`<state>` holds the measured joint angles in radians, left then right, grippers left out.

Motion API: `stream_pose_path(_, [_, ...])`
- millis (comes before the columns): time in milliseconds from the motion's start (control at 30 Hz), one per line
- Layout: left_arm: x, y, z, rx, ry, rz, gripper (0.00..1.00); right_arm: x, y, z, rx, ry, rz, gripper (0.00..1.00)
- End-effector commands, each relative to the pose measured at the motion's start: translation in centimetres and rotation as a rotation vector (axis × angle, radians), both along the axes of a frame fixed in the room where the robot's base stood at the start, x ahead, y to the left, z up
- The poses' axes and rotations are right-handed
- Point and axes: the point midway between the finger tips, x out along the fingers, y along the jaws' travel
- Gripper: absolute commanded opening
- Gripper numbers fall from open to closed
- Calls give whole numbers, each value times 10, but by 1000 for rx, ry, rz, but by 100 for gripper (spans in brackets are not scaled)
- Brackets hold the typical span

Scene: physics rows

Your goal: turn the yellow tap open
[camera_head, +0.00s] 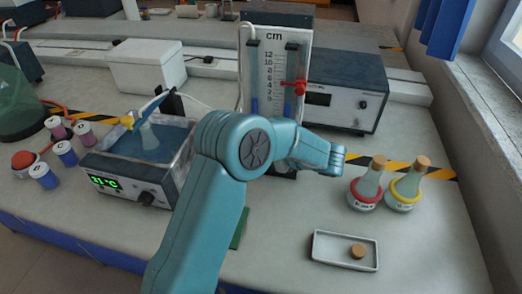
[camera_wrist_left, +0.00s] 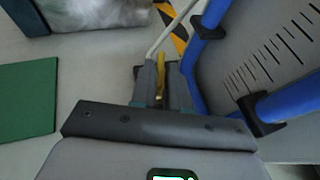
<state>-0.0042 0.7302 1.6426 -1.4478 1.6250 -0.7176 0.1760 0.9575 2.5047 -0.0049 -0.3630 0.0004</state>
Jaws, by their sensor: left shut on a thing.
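The manometer board (camera_head: 276,60) stands upright at the back middle, with a cm scale and two tubes of blue liquid. My left arm crosses in front of its lower part in the head view and hides the yellow tap and my gripper's fingertips. In the left wrist view my left gripper (camera_wrist_left: 160,88) is shut, with the narrow yellow tap (camera_wrist_left: 160,76) between its fingers. A blue tube (camera_wrist_left: 192,75) and the scale board (camera_wrist_left: 285,60) are close on the right of the fingers. My right gripper is in neither view.
A water bath (camera_head: 148,198) stands left of my arm, with several small bottles beside it. A grey instrument (camera_head: 350,95) is behind right. Two corked flasks (camera_head: 367,188) (camera_head: 406,190) and a white tray (camera_head: 330,240) are at the right. A green mat (camera_wrist_left: 27,100) lies left of the gripper.

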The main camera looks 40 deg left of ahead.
Motion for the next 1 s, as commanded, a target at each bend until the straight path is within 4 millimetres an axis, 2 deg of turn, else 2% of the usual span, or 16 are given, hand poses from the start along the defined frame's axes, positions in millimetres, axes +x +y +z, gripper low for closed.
stream_pose_path(33, [0,1,1,2,-1,0,0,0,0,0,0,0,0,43])
stream_pose_path(67, [0,1,1,2,-1,0,18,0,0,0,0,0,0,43])
stream_pose_path(100, [0,1,1,2,-1,0,31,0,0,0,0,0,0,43])
stream_pose_path(133, [0,1,1,2,-1,0,35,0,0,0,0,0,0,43])
stream_pose_path(667, [-1,0,-1,1,-2,-31,35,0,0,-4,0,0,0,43])
stream_pose_path(867, [-6,0,-3,1,-1,-202,35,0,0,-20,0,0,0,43])
stream_pose_path(1000, [-11,1,-3,1,-1,-378,35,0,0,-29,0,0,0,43])
